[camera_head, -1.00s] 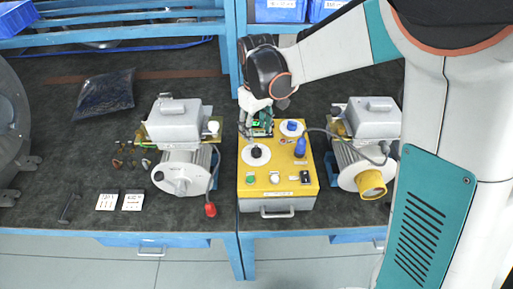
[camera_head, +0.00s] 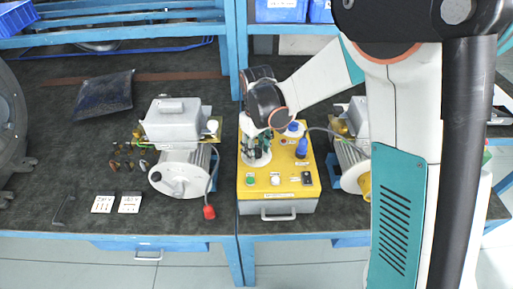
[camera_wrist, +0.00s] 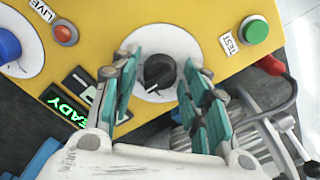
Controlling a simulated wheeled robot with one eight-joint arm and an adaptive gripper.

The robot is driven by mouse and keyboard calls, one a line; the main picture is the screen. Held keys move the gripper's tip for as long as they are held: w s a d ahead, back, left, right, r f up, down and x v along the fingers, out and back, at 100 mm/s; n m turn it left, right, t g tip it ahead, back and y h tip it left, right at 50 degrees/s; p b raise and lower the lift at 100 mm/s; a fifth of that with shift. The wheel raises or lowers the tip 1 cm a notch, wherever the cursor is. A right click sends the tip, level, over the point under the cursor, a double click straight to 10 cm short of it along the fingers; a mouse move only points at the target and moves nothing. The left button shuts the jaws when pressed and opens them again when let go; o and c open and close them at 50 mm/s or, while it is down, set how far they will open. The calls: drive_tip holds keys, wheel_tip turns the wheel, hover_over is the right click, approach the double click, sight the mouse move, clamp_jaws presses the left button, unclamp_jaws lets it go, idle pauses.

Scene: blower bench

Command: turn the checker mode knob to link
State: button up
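The yellow checker box (camera_head: 250,198) stands on the bench. In the wrist view, a black knob (camera_wrist: 159,71) with a pale pointer mark sits on a round white dial (camera_wrist: 165,37). The dial's position labels are not readable. My gripper (camera_wrist: 161,64) is open, with one teal finger on each side of the knob; a gap shows on both sides. In the head view, my gripper (camera_head: 257,148) is over the box's left dial and hides most of the knob.
The box also carries a blue knob (camera_wrist: 8,45), a red LIVE light (camera_wrist: 65,34), a green TEST button (camera_wrist: 253,30) and a lit READY display (camera_wrist: 66,109). Blowers (camera_head: 180,172) stand on both sides. A red-tipped cable (camera_head: 209,211) lies left of the box.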

drive_tip(key=c, duration=0.6)
drive_tip(key=shift+n, duration=0.3)
drive_tip(key=n, duration=0.9)
drive_tip(key=shift+n, duration=0.3)
drive_tip(key=o, duration=1.1)
